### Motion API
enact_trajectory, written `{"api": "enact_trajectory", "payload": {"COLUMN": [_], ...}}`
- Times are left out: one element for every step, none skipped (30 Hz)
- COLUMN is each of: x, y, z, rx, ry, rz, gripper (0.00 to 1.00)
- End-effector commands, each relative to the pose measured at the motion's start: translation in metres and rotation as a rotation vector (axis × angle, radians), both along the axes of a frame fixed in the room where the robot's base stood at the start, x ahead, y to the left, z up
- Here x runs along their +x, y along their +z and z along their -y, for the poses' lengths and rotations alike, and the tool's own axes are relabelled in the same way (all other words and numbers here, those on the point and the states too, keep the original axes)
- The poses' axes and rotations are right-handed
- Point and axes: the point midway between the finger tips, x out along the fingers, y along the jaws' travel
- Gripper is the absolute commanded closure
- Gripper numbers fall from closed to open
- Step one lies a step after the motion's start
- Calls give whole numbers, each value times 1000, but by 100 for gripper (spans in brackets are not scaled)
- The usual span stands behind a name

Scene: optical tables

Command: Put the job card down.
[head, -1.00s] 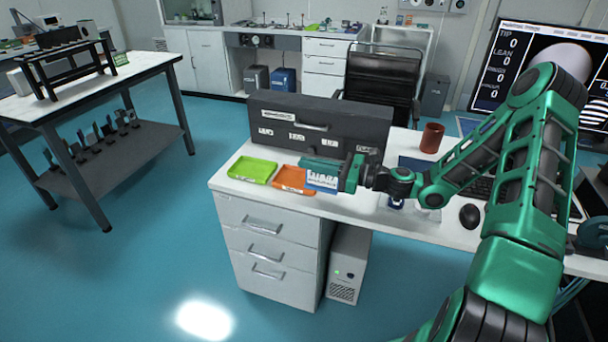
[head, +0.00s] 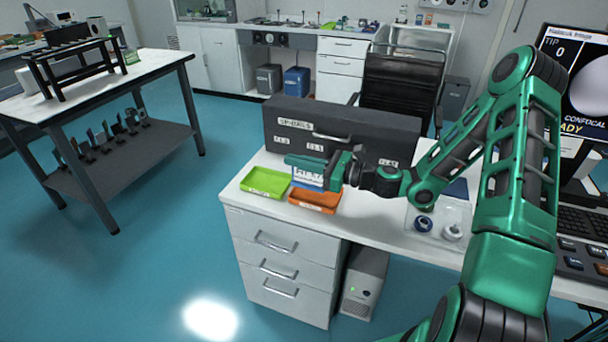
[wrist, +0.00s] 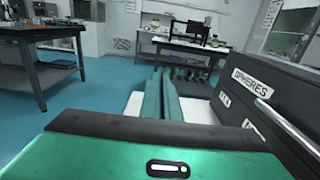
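The job card (head: 309,178), white with a blue band, hangs below the fingers of my gripper (head: 305,162) in the head view. My gripper is shut on it, above the desk in front of the dark drawer box. The card shows just behind the orange tray (head: 316,201) and to the right of the green tray (head: 264,182). I cannot tell how high it is above them. In the wrist view the fingers (wrist: 161,96) are nearly together, and the card cannot be made out there.
The dark drawer box (head: 340,137) stands right behind my gripper; its SPHERES label shows in the wrist view. A clear tray (head: 438,219) with small round parts lies on the desk to the right. The desk's left front edge is close to the green tray.

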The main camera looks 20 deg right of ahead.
Motion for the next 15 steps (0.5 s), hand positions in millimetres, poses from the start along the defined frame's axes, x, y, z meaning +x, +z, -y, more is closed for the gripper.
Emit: {"api": "enact_trajectory", "payload": {"x": [5,6,9,10,11,12,13,14,14,14,14,14,14,14,14], "y": [-5,-8,-11,-13,-14,-16,-17,-17,-18,-20,-21,-24,-27,-31,-36], "z": [10,14,19,21,23,26,28,29,29,30,30,29,29,29,29], "rx": [-1,0,0,1,1,0,-1,-1,0,0,1,2,3,3,3], "ry": [-5,-4,-5,-4,-3,-3,-4,-4,-3,-3,-3,-3,-3,-3,-3], "rz": [1,0,1,1,1,0,1,1,0,0,-1,-1,-2,-2,-3], "gripper": [100,100,100,100,100,100,100,100,100,100,100,100,100,100,100]}}
